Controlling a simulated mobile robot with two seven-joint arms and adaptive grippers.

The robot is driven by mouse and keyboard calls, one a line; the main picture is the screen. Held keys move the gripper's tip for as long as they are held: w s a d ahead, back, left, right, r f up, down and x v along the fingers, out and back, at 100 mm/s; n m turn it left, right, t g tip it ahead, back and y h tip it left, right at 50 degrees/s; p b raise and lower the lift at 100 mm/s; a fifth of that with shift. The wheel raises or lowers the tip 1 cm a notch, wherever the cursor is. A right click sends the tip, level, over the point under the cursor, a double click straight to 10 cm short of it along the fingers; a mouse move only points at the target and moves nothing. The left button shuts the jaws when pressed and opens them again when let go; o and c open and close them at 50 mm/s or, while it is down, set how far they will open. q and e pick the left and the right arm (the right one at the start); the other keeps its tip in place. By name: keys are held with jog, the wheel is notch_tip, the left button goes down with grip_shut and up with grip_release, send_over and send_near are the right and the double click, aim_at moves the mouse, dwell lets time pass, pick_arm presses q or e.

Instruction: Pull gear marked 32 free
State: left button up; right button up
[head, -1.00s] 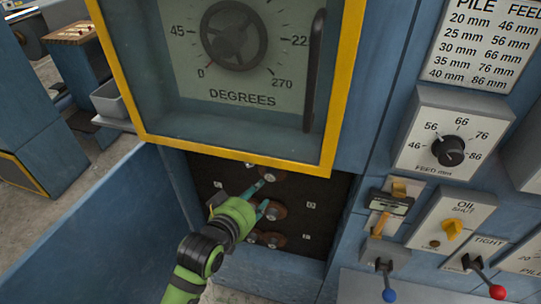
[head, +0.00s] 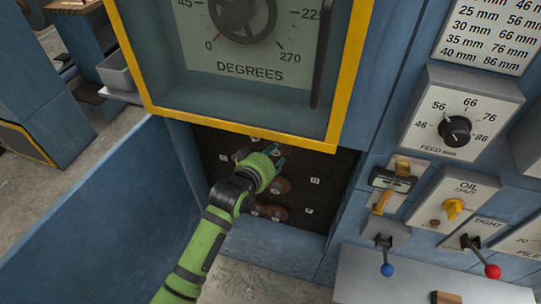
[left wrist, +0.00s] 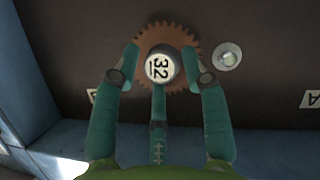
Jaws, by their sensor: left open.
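The gear marked 32 (left wrist: 187,82) is a copper-brown toothed disc in the left wrist view. Its pale round hub, with 32 on it, faces the camera. My left gripper (left wrist: 164,75) is open, with teal fingers on both sides of the hub and a third below it. The fingertips overlap the gear's face; I cannot tell whether they touch it. In the head view the left gripper (head: 276,157) reaches into the dark recess below the yellow-framed window and hides much of that gear. My right gripper is not in view.
Other brown gears (head: 271,211) sit on the dark back panel (head: 318,165). A bare metal stud (left wrist: 227,56) stands beside the gear. The yellow frame (head: 240,137) hangs just above my arm. An open blue door (head: 95,220) is at left.

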pick_arm(q)
grip_shut()
jog(key=shift+c, duration=1.5)
grip_release()
jog(key=shift+f, duration=0.1)
jog(key=c, duration=0.6)
jog(key=shift+s, duration=0.15)
jog(key=shift+s+p, duration=0.15)
jog(key=shift+p, duration=0.15)
jog(key=shift+s+a+p, duration=0.2)
jog(key=shift+s+p, duration=0.15)
jog(key=shift+s, duration=0.1)
jog(key=shift+s, duration=0.1)
